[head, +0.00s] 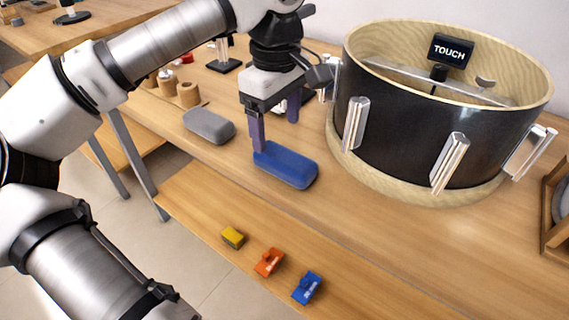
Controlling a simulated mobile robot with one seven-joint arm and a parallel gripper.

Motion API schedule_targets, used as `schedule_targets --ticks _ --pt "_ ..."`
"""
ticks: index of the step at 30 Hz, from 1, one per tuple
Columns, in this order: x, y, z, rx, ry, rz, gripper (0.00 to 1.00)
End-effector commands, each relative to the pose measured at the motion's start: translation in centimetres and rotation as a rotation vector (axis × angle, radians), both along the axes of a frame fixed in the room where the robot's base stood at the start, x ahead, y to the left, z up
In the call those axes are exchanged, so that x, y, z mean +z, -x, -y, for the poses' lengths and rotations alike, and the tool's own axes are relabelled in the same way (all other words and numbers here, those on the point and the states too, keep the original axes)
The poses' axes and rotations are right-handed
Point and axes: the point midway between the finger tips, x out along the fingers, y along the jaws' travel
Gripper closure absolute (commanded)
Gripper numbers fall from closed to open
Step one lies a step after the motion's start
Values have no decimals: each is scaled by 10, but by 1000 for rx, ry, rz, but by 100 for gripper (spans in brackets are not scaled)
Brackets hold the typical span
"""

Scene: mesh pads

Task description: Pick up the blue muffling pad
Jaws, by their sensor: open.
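The blue muffling pad (286,165) lies flat on the wooden bench, just in front of the drum. It is a rounded oblong block. My gripper (275,132) is open above the far left end of the pad. Its purple fingers point down; the left finger reaches to the pad's left end, and I cannot tell whether it touches. The other finger is behind it to the right, and its tip is over the bench beyond the pad. Nothing is held between the fingers.
A grey pad (208,126) lies to the left. The large black drum (400,130), with metal lugs and a "TOUCH" box (451,51) inside, stands close on the right. Yellow (233,237), orange (269,262) and blue (307,288) blocks lie on the lower front shelf. A wooden rack (556,215) is at right.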

Motion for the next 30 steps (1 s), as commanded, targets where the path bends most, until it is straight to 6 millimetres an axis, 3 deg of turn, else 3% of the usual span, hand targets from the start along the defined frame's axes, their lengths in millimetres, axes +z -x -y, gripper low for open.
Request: schedule_targets --ticks 11,18,26,30 --pt "-30 2 -1 -1 2 0 24" --pt "-65 3 -3 -2 2 0 24" --pt "-70 3 -3 -2 3 1 24" --pt "-70 3 -3 -2 3 1 41"
